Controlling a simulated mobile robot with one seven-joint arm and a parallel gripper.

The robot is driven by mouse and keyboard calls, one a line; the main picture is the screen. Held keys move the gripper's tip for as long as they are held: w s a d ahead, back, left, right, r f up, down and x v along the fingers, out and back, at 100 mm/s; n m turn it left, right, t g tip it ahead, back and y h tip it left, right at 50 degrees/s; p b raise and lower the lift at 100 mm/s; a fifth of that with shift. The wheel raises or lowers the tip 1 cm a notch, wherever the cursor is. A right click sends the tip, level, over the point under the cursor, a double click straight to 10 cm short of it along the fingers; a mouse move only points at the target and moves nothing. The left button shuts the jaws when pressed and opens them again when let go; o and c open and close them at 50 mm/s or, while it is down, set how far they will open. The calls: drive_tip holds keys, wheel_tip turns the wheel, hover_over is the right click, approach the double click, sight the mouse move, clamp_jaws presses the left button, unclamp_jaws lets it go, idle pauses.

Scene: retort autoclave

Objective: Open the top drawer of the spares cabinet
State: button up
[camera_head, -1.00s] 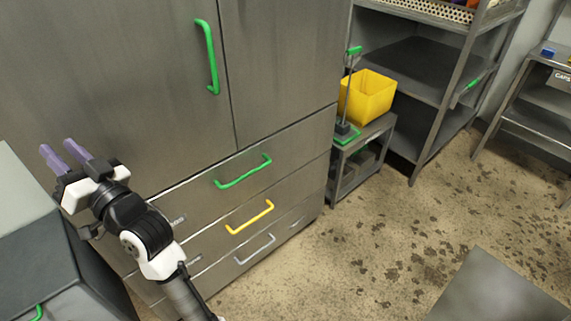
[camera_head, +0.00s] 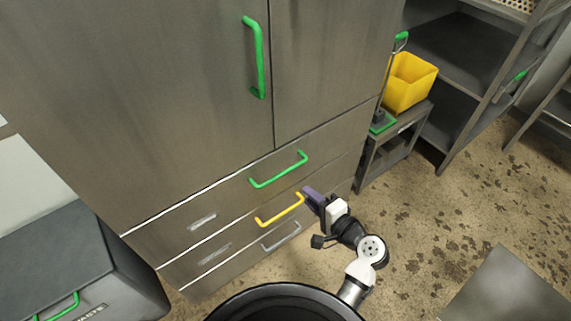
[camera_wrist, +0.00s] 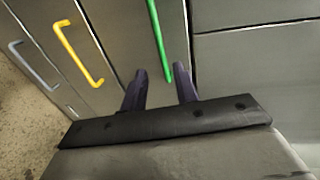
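The spares cabinet (camera_head: 170,110) is a tall grey steel cabinet with drawers below its doors. The top drawer (camera_head: 236,196) is shut and has a green bar handle (camera_head: 279,170). That green handle also shows in the wrist view (camera_wrist: 158,42), ahead of and between my fingertips. My gripper (camera_head: 312,198) is in front of the drawers, to the lower right of the green handle and near the right end of the yellow handle. In the wrist view my gripper (camera_wrist: 160,82) has its two purple fingers apart with nothing between them that I can see held. Touching cannot be told.
Below are a yellow handle (camera_head: 280,211) and a grey handle (camera_head: 282,237) on closed drawers. A door with a green vertical handle (camera_head: 254,58) is above. A grey waste bin (camera_head: 70,265) stands at left; a yellow bucket (camera_head: 410,84) is on a low shelf at right. Floor at right is open.

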sight(282, 172)
drive_tip(key=p+x, duration=0.3)
drive_tip(key=x, duration=1)
drive_tip(key=shift+w+a, duration=0.15)
drive_tip(key=shift+w, duration=0.05)
clamp_jaws()
